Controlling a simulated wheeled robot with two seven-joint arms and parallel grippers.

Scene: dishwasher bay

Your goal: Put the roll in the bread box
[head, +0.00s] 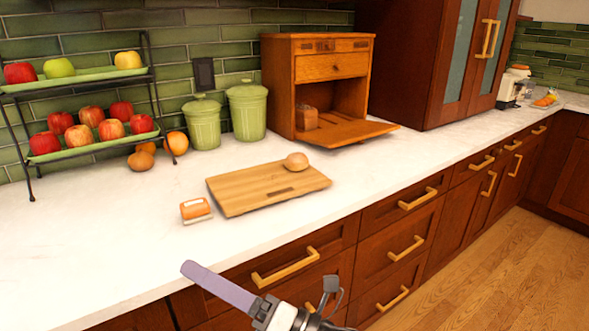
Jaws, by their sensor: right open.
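The roll (297,160) is small, round and light brown. It sits on the far right part of the wooden cutting board (245,190) on the counter. The wooden bread box (284,90) stands at the back against the tiled wall, right of the green canisters. Its front door (352,132) is folded down flat and a brown loaf (307,118) is inside at the left. My right gripper (258,290) is at the bottom of the view, in front of the counter edge, open and well short of the roll. It touches nothing that I can see. My left gripper is not in view.
An orange-and-white item (196,210) lies left of the board. Two green canisters (247,112) and loose oranges (141,160) stand behind, with a two-tier fruit rack (92,150) at left. A tall cabinet (420,70) adjoins the box. Counter at left front is clear.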

